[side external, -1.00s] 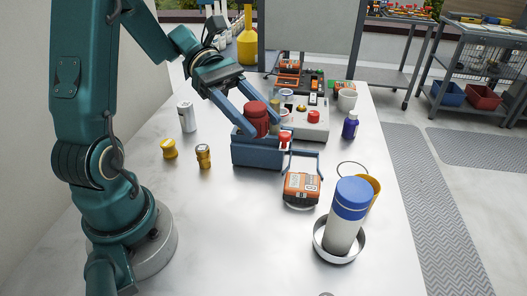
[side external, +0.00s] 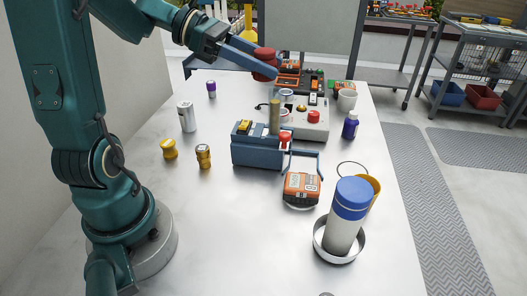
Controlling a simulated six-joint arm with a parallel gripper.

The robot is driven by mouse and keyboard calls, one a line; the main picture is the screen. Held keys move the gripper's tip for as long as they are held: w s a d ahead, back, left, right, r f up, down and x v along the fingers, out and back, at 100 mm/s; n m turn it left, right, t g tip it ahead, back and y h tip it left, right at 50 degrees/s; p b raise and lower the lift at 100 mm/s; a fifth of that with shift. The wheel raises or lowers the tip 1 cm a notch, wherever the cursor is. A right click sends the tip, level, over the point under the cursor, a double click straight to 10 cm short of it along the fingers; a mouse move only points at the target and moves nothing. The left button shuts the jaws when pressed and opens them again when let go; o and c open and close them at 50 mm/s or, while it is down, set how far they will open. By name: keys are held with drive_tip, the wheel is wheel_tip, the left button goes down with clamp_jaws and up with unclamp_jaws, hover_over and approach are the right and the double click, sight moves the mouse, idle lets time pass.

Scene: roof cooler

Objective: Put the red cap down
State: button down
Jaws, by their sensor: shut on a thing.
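The red cap (side external: 264,56) is up in the air at the upper middle of the side external view. My gripper (side external: 266,64) is shut on it, with a blue finger crossing its front and hiding part of it. The cap looks tilted onto its side. Below it stands the blue-grey box (side external: 256,156), apart from the cap. An upright brass-coloured post (side external: 275,116) and a yellow piece (side external: 244,126) show at the box's top.
A white can (side external: 186,116) and yellow pieces (side external: 169,149) are left. The front-left table is clear.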

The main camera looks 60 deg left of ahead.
drive_tip(key=w+a+f+n+t+y, duration=0.1)
drive_tip(key=w+a+f+n+y, duration=0.15)
drive_tip(key=a, duration=0.25)
drive_tip(key=n+t+y, duration=0.3)
drive_tip(key=n+y, duration=0.3)
hover_over(229, 133)
wheel_tip(229, 133, down, 13)
drive_tip(key=shift+f, duration=3.2)
drive_tip(key=shift+f, duration=0.65)
drive_tip(key=shift+c, duration=1)
unclamp_jaws()
